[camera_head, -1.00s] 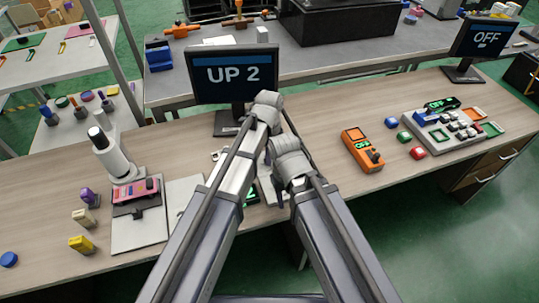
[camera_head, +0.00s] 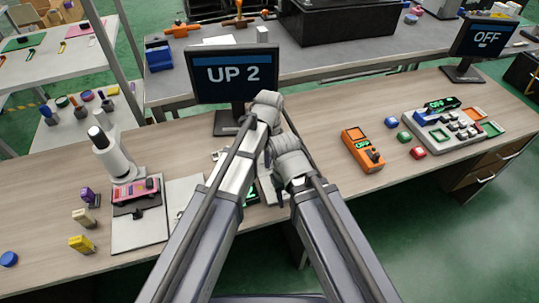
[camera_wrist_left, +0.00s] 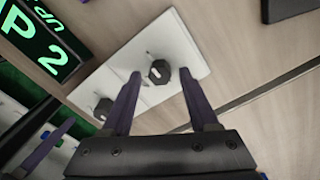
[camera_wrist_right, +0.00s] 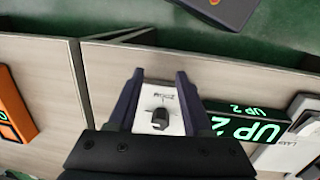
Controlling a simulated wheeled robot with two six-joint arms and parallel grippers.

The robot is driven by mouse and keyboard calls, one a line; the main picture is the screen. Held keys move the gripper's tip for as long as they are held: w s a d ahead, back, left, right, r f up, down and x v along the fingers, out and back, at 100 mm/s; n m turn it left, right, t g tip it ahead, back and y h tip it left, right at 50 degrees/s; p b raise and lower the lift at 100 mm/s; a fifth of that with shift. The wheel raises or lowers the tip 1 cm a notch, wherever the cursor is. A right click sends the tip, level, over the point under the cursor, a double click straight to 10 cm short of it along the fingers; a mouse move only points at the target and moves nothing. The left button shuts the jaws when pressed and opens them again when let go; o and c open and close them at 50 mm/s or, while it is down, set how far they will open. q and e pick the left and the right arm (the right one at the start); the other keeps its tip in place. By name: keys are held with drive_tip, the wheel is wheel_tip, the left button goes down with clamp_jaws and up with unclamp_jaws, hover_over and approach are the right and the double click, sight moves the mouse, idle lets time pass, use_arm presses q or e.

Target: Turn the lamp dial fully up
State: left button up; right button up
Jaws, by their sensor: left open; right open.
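In the left wrist view, a white plate (camera_wrist_left: 130,60) carries two black knobs. My open left gripper (camera_wrist_left: 160,73) has its fingertips on either side of one black dial (camera_wrist_left: 159,71); I cannot tell if they touch it. The other black knob (camera_wrist_left: 103,108) sits lower left. No label is readable there, so I cannot tell which is the lamp dial. In the right wrist view, my open right gripper (camera_wrist_right: 160,73) points at a small white plate with a black knob (camera_wrist_right: 160,118), whose label seems to read ZOOM upside down. In the head view my arms hide the dials.
The screen (camera_head: 235,75) reads UP 2, as does a green display (camera_wrist_right: 245,130) on the bench. The other screen (camera_head: 483,38) reads OFF. A microscope-like device (camera_head: 115,155) stands left. An orange device (camera_head: 362,149) and a button panel (camera_head: 450,130) lie right. My two wrists are close together.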

use_arm(q)
wheel_tip(320, 180, up, 8)
drive_tip(key=p, duration=0.8)
drive_tip(key=shift+f, duration=0.1)
use_arm(e)
wheel_tip(320, 180, up, 8)
drive_tip(key=shift+f, duration=0.1)
use_arm(q)
drive_tip(key=s+a+n, duration=0.5)
drive_tip(key=a+n, duration=0.4)
drive_tip(key=n, duration=0.1)
drive_tip(key=s+a+n, duration=0.6)
drive_tip(key=a+n, duration=0.3)
drive_tip(key=n, duration=0.2)
drive_tip(key=s+d+m+y, duration=0.1)
drive_tip(key=s+d+m, duration=0.3)
drive_tip(key=d, duration=0.7)
drive_tip(key=shift+s+d, duration=0.25)
drive_tip(key=shift+s, duration=0.45)
